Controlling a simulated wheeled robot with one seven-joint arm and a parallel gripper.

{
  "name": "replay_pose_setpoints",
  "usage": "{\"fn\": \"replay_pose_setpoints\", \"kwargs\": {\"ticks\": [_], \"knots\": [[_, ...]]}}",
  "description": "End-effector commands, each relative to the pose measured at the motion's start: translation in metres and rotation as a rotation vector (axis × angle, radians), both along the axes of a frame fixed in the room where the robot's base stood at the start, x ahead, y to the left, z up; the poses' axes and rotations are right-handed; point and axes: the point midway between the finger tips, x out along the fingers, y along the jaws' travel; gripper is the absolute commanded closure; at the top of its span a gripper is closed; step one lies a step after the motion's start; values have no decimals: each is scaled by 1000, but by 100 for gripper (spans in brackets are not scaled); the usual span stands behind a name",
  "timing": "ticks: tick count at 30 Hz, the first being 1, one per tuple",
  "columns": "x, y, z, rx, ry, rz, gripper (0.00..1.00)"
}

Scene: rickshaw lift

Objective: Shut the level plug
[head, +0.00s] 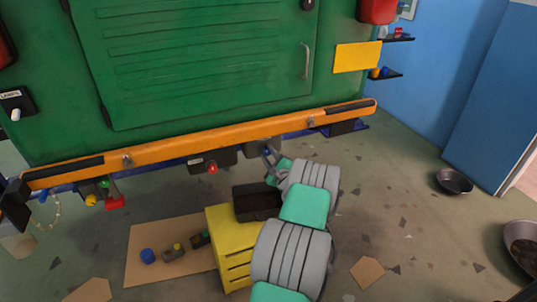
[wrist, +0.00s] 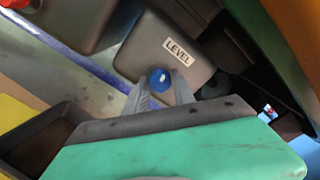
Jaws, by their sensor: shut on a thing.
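The level plug shows in the wrist view as a round blue knob (wrist: 158,77) with a small pale mark on its face. It sits at the lower edge of a grey housing (wrist: 150,45) with a white LEVEL label (wrist: 178,51). My gripper (wrist: 159,90) is shut on the blue knob, one grey finger on each side. In the head view my gripper (head: 271,158) reaches up under the orange bumper to the grey housing (head: 262,147). The knob itself is hidden there by my gripper.
The orange bumper (head: 190,143) of the green vehicle (head: 50,110) hangs just above my arm. A dark box with a red knob (head: 212,169) is left of my gripper. A yellow crate (head: 230,225) with a dark tray (head: 255,203) stands below.

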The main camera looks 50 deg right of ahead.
Motion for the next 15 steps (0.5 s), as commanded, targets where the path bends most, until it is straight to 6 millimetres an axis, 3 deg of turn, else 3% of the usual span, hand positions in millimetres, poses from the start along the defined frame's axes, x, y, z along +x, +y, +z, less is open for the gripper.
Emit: {"fn": "replay_pose_setpoints", "kwargs": {"ticks": [15], "knots": [[0,-1,1,250,-149,-1,100]]}}
